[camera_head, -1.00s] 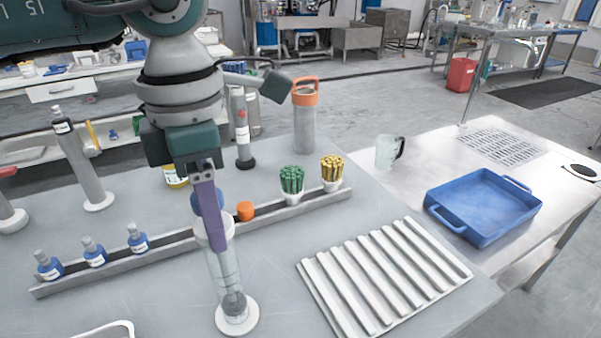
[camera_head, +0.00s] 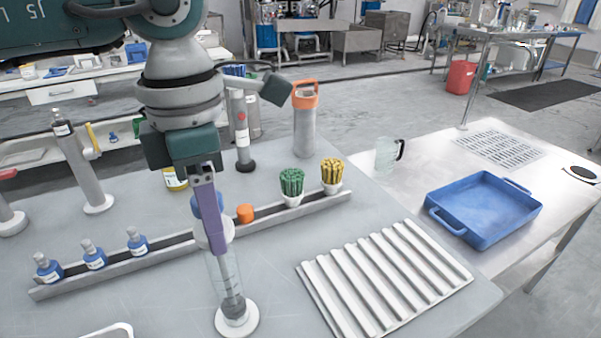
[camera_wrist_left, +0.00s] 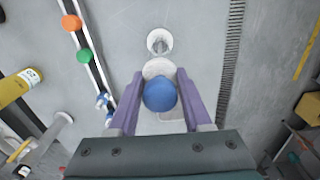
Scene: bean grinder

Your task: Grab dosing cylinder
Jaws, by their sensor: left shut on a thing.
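The dosing cylinder (camera_head: 222,280) is a clear tube with a blue knob, a white collar and a grey inner part near its bottom. It stands almost upright, leaning slightly in the head view, over a white round base (camera_head: 237,320) on the grey table. My left gripper (camera_head: 217,240), with purple fingers, is at its top and shut on it. In the left wrist view the blue knob (camera_wrist_left: 160,95) sits between the two fingers, with the white collar (camera_wrist_left: 158,67) beyond it. The near finger hides part of the knob and collar. My right gripper is not in view.
A rail (camera_head: 180,240) behind the cylinder holds several blue bottles (camera_head: 93,255), an orange cap (camera_head: 245,214) and green and yellow bundles. A white ribbed tray (camera_head: 385,280) lies to the right. A blue tray (camera_head: 485,208) is on the side table. Some table front-left is clear.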

